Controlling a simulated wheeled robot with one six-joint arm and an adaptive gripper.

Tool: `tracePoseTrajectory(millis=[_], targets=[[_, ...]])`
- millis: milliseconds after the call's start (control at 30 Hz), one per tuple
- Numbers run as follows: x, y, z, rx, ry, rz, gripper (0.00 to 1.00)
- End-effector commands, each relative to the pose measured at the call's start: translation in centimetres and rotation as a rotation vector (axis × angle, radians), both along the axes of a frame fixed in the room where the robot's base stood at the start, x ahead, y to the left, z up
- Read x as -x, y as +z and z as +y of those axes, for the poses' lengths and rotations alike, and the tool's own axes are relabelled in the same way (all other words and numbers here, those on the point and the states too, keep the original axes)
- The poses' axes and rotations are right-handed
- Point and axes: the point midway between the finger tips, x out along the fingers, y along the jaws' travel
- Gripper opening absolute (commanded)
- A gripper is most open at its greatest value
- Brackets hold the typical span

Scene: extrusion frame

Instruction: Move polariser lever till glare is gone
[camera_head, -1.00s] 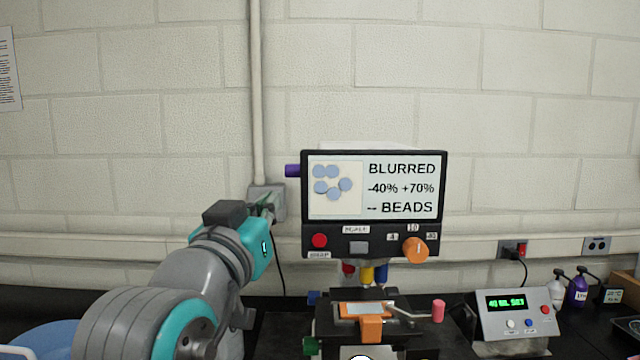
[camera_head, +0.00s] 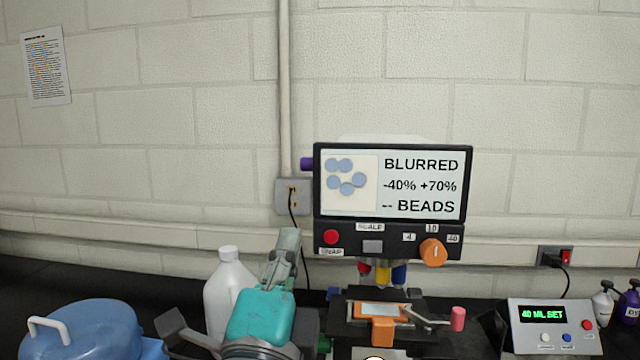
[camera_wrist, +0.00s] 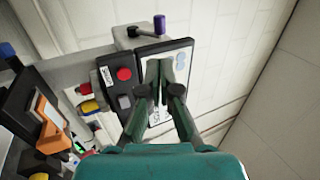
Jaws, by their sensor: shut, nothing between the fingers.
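A microscope (camera_head: 385,308) stands on the bench under a screen (camera_head: 393,183). A lever with a pink handle (camera_head: 457,318) is right of the stage. No label marks either as the polariser lever. My gripper (camera_head: 290,238) is left of the screen and below the purple knob, apart from it. In the wrist view my gripper (camera_wrist: 160,68) is shut and empty, overlapping the screen.
Below the screen are a red button (camera_head: 331,237), a grey button and an orange dial (camera_head: 432,252). A white bottle (camera_head: 229,290) and a blue container (camera_head: 88,328) are at left. A control box (camera_head: 552,326) reading "40 ML SET" is at right.

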Motion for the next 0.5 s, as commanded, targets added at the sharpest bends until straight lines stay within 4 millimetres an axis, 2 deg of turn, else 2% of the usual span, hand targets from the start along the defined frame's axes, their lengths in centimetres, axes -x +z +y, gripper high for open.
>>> tracePoseTrajectory(millis=[167,500], targets=[[-1.0,0.5,0.0,-0.012,0.007,-0.002,0.00],[-6.5,3.0,-0.3,-0.009,0.003,-0.001,0.00]])
